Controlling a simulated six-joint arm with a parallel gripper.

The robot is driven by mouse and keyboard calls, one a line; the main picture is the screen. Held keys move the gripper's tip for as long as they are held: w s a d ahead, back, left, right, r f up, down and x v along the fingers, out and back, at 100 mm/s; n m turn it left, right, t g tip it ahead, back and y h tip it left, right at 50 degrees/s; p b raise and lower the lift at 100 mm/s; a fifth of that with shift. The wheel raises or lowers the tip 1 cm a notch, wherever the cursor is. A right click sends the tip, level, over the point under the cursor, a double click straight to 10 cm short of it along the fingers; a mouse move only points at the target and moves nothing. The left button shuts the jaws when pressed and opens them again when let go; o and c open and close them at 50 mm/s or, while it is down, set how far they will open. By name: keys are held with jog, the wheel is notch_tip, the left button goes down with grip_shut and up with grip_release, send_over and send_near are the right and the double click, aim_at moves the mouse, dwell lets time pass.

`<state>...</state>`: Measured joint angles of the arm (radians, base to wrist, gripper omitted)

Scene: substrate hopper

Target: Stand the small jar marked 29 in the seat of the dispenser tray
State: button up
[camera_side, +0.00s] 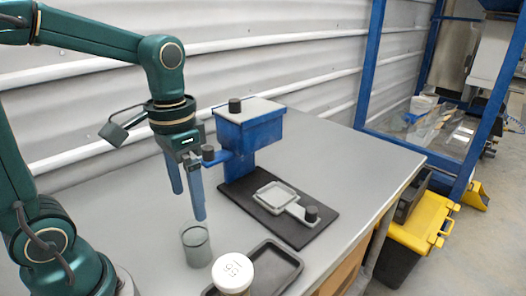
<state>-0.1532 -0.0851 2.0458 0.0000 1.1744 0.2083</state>
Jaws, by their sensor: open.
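A small jar with a white lid (233,269) stands at the bottom edge of the view, at the dark tray. Its lid carries dark marks that I cannot read surely as 29. The dispenser (248,130) is a blue hopper with a pale top on a black base plate. A light grey square dispenser tray (262,204) lies on that plate, and its seat looks empty. My gripper (188,204) points down with its two blue fingers apart and nothing between them. It is above and behind a grey see-through cup (196,246), left of the dispenser.
A shallow dark tray (283,262) lies at the table's front, beside the white-lidded jar. Dark knobs stand on the dispenser and its base plate. The grey table (365,165) is clear on the right. A yellow-and-black bin (412,235) stands beyond the table's right edge.

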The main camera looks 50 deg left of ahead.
aim_at(194, 230)
jog(key=shift+f, duration=4.55)
jog(key=c, duration=1.1)
jog(key=shift+o, duration=0.2)
jog(key=shift+r, duration=2.5)
